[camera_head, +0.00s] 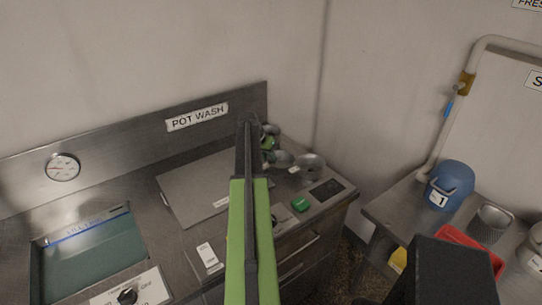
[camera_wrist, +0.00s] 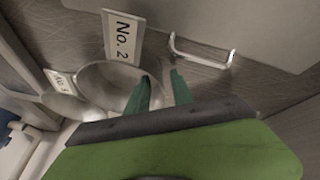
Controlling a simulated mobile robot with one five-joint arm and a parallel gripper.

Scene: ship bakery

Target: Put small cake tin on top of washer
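Small round metal tins or pans stand at the right end of the pot wash counter in the head view, including a round one (camera_head: 310,163) and a smaller one (camera_head: 280,159) partly behind my arm. I cannot tell which is the small cake tin. My gripper (camera_wrist: 160,75) shows two green fingers, apart, with nothing seen between them. In the wrist view, a round metal tin (camera_wrist: 105,75) is just left of and partly behind the left finger; contact cannot be told. A flat metal lid (camera_head: 200,185), possibly the washer top, lies left of my arm and looks bare.
A water-filled sink (camera_head: 90,255) is at the left. A "No. 2" label (camera_wrist: 122,38) and a wire handle (camera_wrist: 203,55) are near the fingers. A right-hand table holds a blue container (camera_head: 449,185) and red tray (camera_head: 470,250).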

